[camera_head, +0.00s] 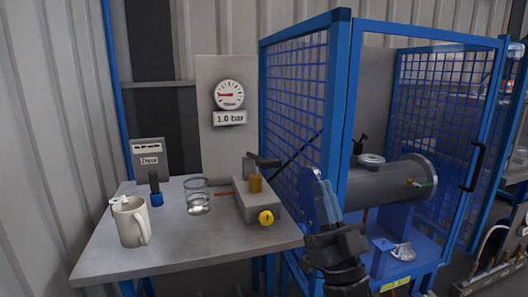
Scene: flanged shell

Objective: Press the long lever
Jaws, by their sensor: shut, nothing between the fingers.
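The long lever (296,154) is a thin dark rod. It slants up to the right from the grey pump block (243,206) on the table, its far end in front of the blue mesh. The block carries a brass cylinder (255,184) and a yellow round knob (266,217). My gripper (316,173) is shut and empty, pointing up, to the right of the block. Its tips are below and right of the lever's upper end in the picture; I see no contact, but depth is hard to judge.
The grey table (180,240) holds a mug (129,224), a glass beaker (197,198) and a dark blue upright item (155,190). A gauge (229,94) hangs above a "1.0 bar" sign (229,118). A blue mesh cage (297,90) stands right, around a grey flanged cylinder (385,185).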

